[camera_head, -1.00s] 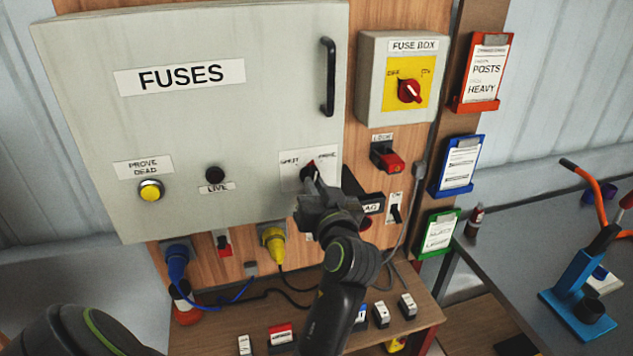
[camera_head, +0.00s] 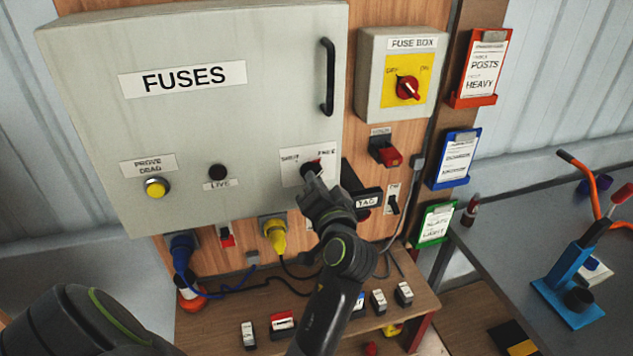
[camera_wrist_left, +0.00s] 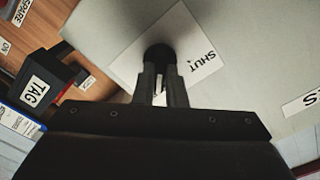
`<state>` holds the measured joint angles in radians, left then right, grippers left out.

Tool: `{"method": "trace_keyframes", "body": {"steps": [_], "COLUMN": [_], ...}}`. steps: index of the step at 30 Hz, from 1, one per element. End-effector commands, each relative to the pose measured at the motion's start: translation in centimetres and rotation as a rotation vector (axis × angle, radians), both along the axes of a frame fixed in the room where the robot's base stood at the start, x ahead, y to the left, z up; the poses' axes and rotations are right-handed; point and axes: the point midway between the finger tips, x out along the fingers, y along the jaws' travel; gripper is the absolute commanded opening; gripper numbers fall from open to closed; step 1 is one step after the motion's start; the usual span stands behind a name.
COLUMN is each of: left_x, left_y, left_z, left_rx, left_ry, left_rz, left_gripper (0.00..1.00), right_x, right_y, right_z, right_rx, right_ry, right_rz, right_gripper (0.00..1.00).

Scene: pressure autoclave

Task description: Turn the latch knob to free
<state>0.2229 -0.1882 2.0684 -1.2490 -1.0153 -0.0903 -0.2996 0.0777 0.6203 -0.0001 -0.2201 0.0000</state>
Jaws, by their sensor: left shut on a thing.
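The latch knob (camera_head: 309,168) is a small dark round knob with a bit of red, on a white label plate (camera_head: 291,175) at the lower right of the grey FUSES cabinet door (camera_head: 190,120). The plate reads SHUT on the left and FREE on the right. My left gripper (camera_head: 314,180) is shut on the knob from the front and hides much of it. In the left wrist view the fingers (camera_wrist_left: 160,78) close on the dark knob (camera_wrist_left: 159,52), with SHUT beside it. The pointer's exact direction is hard to tell. My right gripper is not in view.
A black TAG holder (camera_head: 366,200) sits close to the right of my gripper. The black door handle (camera_head: 328,78) is above. A fuse box with a red dial (camera_head: 407,88) and a red lock switch (camera_head: 384,151) are to the right. Plugs and a shelf (camera_head: 225,320) lie below.

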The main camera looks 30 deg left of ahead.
Motion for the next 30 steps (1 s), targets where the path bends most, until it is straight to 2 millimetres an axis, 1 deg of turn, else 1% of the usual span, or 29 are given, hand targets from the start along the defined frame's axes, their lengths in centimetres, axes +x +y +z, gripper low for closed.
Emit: {"method": "trace_keyframes", "body": {"steps": [11,12,16,17,30], "left_x": [0.01,0.01,0.01,0.0,0.09], "left_y": [0.03,0.03,0.03,0.02,-0.01], "left_z": [0.17,0.17,0.13,0.11,0.02], "left_rx": [0.009,0.009,0.008,0.007,0.004], "left_ry": [0.002,0.002,0.003,0.003,0.004], "left_rz": [0.0,0.0,0.0,0.001,-0.002], "left_gripper": [0.0,0.14,0.31,0.33,0.33], "right_x": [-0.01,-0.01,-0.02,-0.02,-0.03], "right_y": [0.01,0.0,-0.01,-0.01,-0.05], "right_z": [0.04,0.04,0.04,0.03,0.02], "right_rx": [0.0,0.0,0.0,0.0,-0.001], "right_ry": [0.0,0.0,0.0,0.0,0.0], "right_rz": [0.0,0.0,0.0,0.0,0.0], "right_gripper": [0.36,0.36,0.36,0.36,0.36]}}
